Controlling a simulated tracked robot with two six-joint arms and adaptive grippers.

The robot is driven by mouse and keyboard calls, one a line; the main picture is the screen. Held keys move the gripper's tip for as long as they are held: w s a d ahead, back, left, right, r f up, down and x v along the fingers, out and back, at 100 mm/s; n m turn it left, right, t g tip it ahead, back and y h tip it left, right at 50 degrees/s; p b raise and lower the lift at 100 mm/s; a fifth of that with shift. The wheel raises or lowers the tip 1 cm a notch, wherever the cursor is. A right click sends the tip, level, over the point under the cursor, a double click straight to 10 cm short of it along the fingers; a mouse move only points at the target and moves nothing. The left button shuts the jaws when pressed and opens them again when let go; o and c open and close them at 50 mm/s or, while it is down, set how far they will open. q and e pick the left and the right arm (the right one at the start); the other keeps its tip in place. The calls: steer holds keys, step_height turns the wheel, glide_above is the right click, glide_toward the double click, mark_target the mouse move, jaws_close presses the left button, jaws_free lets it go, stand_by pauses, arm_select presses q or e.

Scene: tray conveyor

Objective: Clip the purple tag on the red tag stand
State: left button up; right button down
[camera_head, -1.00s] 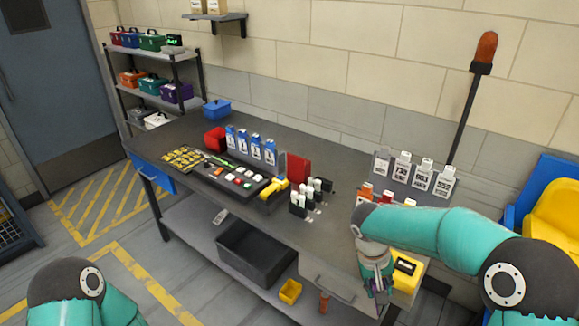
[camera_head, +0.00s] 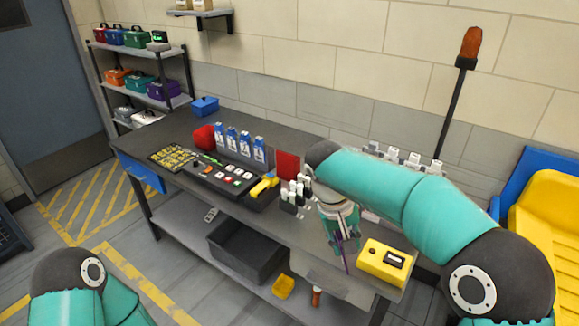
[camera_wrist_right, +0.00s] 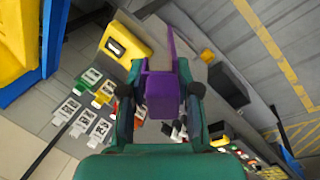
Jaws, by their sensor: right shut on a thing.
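The purple tag (camera_head: 343,241) is held by my right gripper (camera_head: 341,246) in front of the bench's right end. In the right wrist view the purple tag (camera_wrist_right: 160,95) is between the two fingers, with a long thin purple strip pointing away from the gripper. An upright red panel (camera_head: 288,165) stands on the bench, left of my right forearm. A red box (camera_head: 204,138) stands farther left. I cannot tell which is the red tag stand. My left gripper is out of view; only part of the left arm shows.
A yellow device (camera_head: 383,262) lies at the bench's right front. White tags (camera_head: 413,160) stand behind my right forearm, partly hidden; orange and green pieces (camera_wrist_right: 105,92) show by them in the wrist view. Black-and-white holders (camera_head: 294,195) stand just left of the gripper.

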steer(key=shift+a+r, duration=0.2)
steer(key=shift+r, duration=0.15)
steer(key=shift+d+f, duration=0.15)
steer(key=shift+f, duration=0.1)
steer(key=d+f+m+b, duration=0.1)
steer(key=d+f, duration=0.7)
steer(key=f, duration=0.5)
steer(key=shift+s+m+b, duration=0.3)
steer(key=shift+s+b, duration=0.05)
steer(key=shift+s, duration=0.05)
steer(key=shift+w, duration=0.1)
